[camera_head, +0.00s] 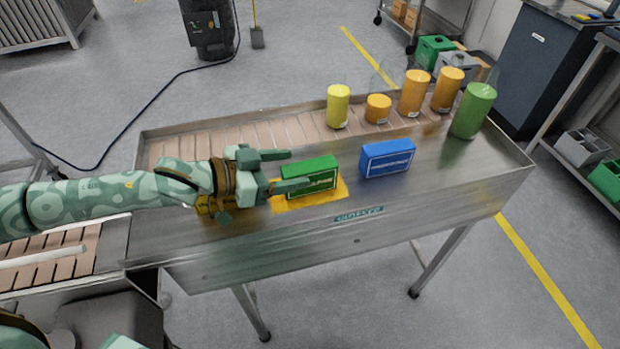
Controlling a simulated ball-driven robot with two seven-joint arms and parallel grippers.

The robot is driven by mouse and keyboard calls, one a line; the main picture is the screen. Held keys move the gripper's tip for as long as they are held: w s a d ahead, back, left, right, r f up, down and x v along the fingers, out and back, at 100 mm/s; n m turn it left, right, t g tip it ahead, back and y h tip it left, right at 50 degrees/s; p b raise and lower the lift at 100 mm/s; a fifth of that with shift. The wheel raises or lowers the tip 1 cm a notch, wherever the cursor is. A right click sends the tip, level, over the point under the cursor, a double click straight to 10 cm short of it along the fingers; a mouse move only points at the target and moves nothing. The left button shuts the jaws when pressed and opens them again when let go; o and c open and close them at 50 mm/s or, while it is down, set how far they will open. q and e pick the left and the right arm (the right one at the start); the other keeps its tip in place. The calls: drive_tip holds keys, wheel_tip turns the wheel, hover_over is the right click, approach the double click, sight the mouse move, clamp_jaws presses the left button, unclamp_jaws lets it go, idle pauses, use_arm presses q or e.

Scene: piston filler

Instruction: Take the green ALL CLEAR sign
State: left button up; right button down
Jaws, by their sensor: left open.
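The green sign (311,177) with pale lettering stands upright on a yellow patch (336,195) on the steel table; its lettering is too small to read. My left gripper (282,170) comes in from the left with its fingers pointing right. It is open, one finger behind and one nearer finger at the sign's left end. I cannot tell whether that finger touches the sign. My right gripper is not in view.
A blue sign (387,158) stands just right of the green one. Behind are a yellow cylinder (338,107), several orange ones (414,93) and a green cylinder (473,111) on the steel table (440,185). The table front right is clear.

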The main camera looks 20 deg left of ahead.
sight(322, 172)
use_arm(q)
drive_tip(key=x, duration=0.3)
drive_tip(key=shift+a+f, duration=0.1)
drive_tip(key=c, duration=1.2)
